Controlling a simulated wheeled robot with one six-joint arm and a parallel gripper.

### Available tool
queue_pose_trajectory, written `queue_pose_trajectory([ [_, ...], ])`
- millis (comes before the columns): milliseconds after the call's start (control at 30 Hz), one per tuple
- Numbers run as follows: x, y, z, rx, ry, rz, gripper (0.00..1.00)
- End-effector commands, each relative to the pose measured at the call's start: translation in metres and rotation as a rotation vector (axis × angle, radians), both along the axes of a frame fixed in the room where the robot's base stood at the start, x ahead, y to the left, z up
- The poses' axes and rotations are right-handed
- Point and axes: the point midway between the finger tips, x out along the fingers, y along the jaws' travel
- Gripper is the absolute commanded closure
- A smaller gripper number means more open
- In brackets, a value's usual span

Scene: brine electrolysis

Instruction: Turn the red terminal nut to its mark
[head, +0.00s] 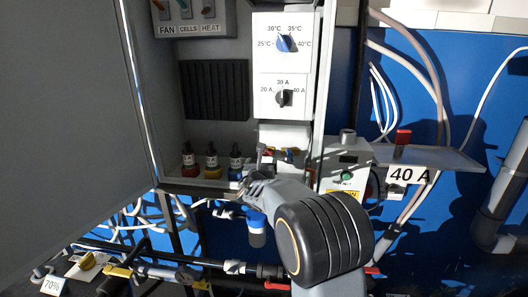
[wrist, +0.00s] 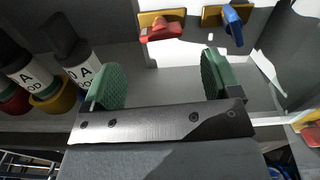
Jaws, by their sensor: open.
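The red terminal nut (wrist: 160,32) shows in the wrist view as a red winged piece on a yellow-orange block, at the top middle. A blue nut (wrist: 234,24) of like shape sits to its right on another such block. My gripper (wrist: 160,80) is open, its two green pads apart with nothing between them. The red nut lies beyond the pads, within the gap's width and clear of both. In the head view my gripper (head: 261,172) is at the cabinet's lower shelf, just below the terminals; the red nut is small and partly hidden there. I cannot make out its mark.
A dial panel (head: 283,65) is above. A grey box (head: 345,165) and a "40 A" label (head: 409,175) are right.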

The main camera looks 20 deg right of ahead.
Motion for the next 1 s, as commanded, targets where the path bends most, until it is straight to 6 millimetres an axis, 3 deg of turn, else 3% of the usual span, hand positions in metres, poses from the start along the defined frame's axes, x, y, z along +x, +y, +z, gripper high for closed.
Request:
queue_pose_trajectory([
  [200, 0.035, -0.02, 0.003, -0.001, 0.0, -0.001, 0.17],
  [400, 0.057, -0.031, 0.002, 0.0, 0.0, 0.001, 0.17],
  [933, 0.069, -0.036, 0.0, 0.0, -0.001, 0.004, 0.17],
  [1000, 0.069, -0.036, 0.0, 0.0, -0.001, 0.004, 0.23],
])
